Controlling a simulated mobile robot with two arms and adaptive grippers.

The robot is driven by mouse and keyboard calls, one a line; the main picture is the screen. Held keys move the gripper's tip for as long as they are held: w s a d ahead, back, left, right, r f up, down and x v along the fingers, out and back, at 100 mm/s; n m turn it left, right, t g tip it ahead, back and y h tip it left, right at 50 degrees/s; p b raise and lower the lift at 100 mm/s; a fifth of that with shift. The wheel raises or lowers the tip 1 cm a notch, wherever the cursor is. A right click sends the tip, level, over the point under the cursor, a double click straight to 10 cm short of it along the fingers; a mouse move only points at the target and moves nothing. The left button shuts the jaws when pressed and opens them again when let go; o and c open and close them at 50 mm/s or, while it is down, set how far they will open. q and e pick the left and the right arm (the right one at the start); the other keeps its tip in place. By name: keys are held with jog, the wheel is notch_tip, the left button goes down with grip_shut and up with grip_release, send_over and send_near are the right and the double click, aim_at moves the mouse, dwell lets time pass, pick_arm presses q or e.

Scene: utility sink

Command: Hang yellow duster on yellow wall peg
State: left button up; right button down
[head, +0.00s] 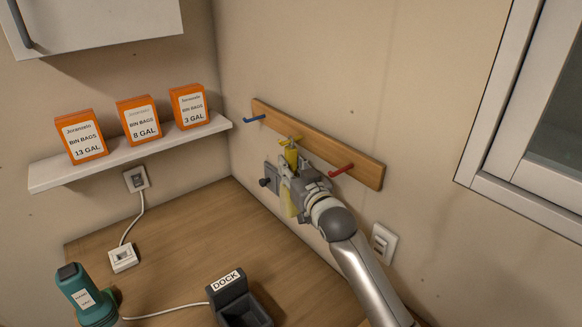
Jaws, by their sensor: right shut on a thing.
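My right gripper (287,173) is shut on the yellow duster (289,204) and holds it close to the wall rail (355,165). The duster is upright, with yellow showing above and below the jaws. Its top is at the yellow wall peg (282,142), the middle peg of the wooden rail. The gripper and duster hide part of the peg, and I cannot tell whether the duster's top is on the peg or only in front of it. My left gripper is not in view.
A blue peg (254,118) and a red peg (341,170) flank the yellow one. A shelf (60,176) with orange bin-bag boxes is at left. Below are a wooden counter (180,240), a dock (232,285) and a teal device (84,292). A switch (384,243) is at right.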

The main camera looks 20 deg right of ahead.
jog(key=c, duration=1.1)
grip_release()
jog(key=shift+c, duration=0.2)
jog(key=s, duration=0.8)
jog(key=shift+d, duration=0.35)
